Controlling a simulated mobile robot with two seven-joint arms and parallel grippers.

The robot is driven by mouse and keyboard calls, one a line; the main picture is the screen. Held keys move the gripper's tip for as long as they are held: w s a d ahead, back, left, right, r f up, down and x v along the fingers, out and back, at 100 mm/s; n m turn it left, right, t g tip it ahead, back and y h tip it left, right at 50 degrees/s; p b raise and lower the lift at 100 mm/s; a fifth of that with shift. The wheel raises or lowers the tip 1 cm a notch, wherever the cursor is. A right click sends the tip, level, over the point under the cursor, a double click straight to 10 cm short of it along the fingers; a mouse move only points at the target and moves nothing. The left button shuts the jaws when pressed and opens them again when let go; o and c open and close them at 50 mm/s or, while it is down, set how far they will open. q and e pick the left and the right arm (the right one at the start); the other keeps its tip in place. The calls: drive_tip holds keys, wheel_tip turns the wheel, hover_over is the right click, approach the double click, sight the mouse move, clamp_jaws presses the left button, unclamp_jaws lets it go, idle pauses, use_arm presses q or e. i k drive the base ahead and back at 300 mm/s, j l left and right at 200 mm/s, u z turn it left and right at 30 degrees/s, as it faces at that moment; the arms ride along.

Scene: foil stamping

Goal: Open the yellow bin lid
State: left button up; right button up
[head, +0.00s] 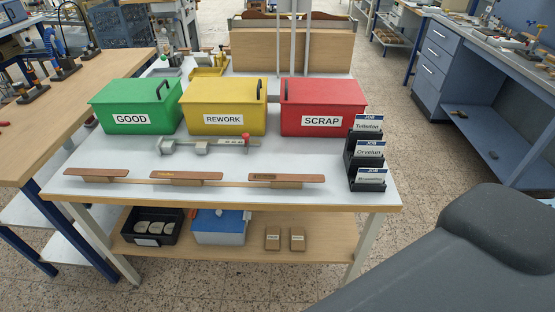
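The yellow bin (222,121), labelled REWORK, stands on the white table between the green and red bins. Its yellow lid (222,92) lies closed on top, with a dark handle (258,90) at the right side of the lid. A dark grey arm link of mine fills the lower right of the head view, well in front of and to the right of the table. Neither of my grippers shows in this view.
A green GOOD bin (135,121) and a red SCRAP bin (318,121) stand close on either side, both lidded. A grey gauge-like tool (203,147) lies in front. Wooden pieces (186,179) lie near the front edge. A black card rack (366,160) stands at right.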

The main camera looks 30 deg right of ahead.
sight(217, 89)
drive_tip(key=l+z, duration=0.2)
drive_tip(key=l, duration=0.25)
drive_tip(key=i+l+z, duration=0.15)
drive_tip(key=l, duration=0.3)
drive_tip(key=l+z, duration=0.2)
drive_tip(key=l, duration=0.25)
drive_tip(key=i+l+z, duration=0.2)
drive_tip(key=l, duration=0.2)
